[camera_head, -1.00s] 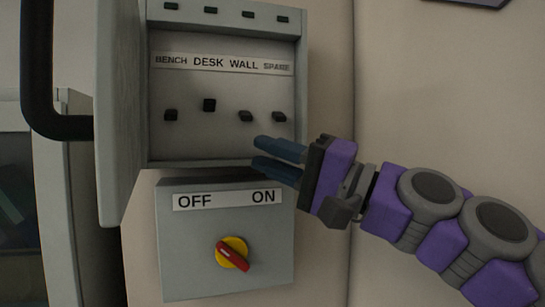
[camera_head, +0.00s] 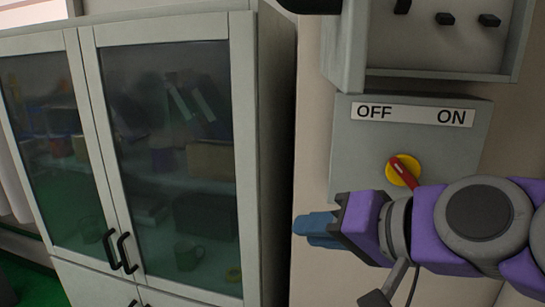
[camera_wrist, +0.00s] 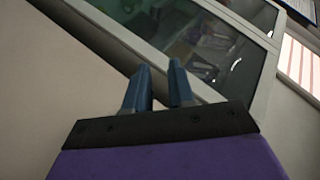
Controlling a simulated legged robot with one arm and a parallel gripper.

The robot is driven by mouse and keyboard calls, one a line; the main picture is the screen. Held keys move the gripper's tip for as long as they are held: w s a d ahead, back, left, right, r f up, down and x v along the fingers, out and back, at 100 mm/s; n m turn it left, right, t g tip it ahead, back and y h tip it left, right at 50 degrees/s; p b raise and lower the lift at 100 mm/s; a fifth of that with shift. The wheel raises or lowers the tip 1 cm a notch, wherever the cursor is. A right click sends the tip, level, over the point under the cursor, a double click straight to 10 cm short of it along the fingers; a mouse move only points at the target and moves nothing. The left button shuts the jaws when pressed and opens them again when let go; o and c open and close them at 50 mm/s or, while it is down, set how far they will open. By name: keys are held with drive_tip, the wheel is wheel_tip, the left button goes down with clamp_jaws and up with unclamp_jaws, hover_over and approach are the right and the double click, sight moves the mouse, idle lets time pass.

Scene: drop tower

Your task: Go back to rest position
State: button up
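My gripper (camera_head: 306,230) is in front of the wall below the switch box, pointing left, with blue fingers and a purple body. In the wrist view my gripper (camera_wrist: 160,68) has its two fingers a little apart with nothing between them. It touches nothing that I can see. My forearm passes just below the red and yellow rotary knob (camera_head: 403,171) on the grey OFF/ON box (camera_head: 350,150). The knob's red handle slants from upper left to lower right.
An open breaker panel (camera_head: 440,55) with black switches is above the OFF/ON box, cut off at the top. A glass-door cabinet (camera_head: 245,150) stands at left and also shows in the wrist view (camera_wrist: 210,92). Bare wall lies below my gripper.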

drive_tip(key=s+a+f+n+g+h, duration=0.1)
drive_tip(key=s+a+f+g+h, duration=0.15)
drive_tip(key=f, duration=0.95)
drive_tip(key=s+d+f+g+h, duration=0.3)
drive_tip(key=s+d+f+g, duration=0.1)
drive_tip(key=s+f, duration=0.4)
drive_tip(key=s+d+f+g+h, duration=0.3)
drive_tip(key=s+d+f, duration=0.3)
drive_tip(key=f, duration=0.6)
drive_tip(key=shift+s+n+g+b, duration=0.3)
drive_tip(key=shift+s+g+b, duration=0.25)
drive_tip(key=shift+s, duration=0.45)
drive_tip(key=shift+r+h, duration=0.1)
drive_tip(key=shift+h, duration=0.15)
